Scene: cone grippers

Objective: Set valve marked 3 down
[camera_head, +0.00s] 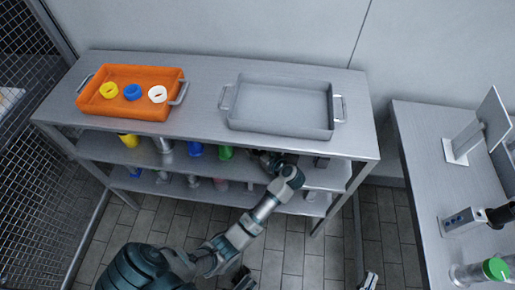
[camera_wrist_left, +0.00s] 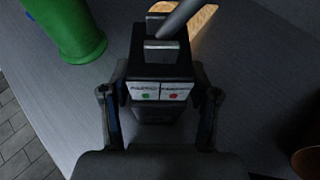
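No mark "3" is readable in either view, so I cannot tell which thing is valve 3. My left arm reaches to the middle shelf, and its gripper (camera_head: 266,161) is partly hidden at the shelf's edge. In the left wrist view, the left fingers (camera_wrist_left: 160,105) stand on both sides of a black block (camera_wrist_left: 160,70) with two white labels, one with a green dot and one with a red dot. I cannot tell whether they touch it. My right gripper (camera_head: 306,280) shows only as two finger parts, wide apart, at the bottom edge; nothing shows between them.
An orange tray (camera_head: 103,103) holding yellow, blue and white rings and an empty grey tray (camera_head: 280,108) stand on the shelf unit's top. Coloured items, including a green one (camera_head: 225,152), stand below. A side table (camera_head: 430,170) at right carries a metal box (camera_head: 461,222) and a green-topped cylinder (camera_head: 495,268).

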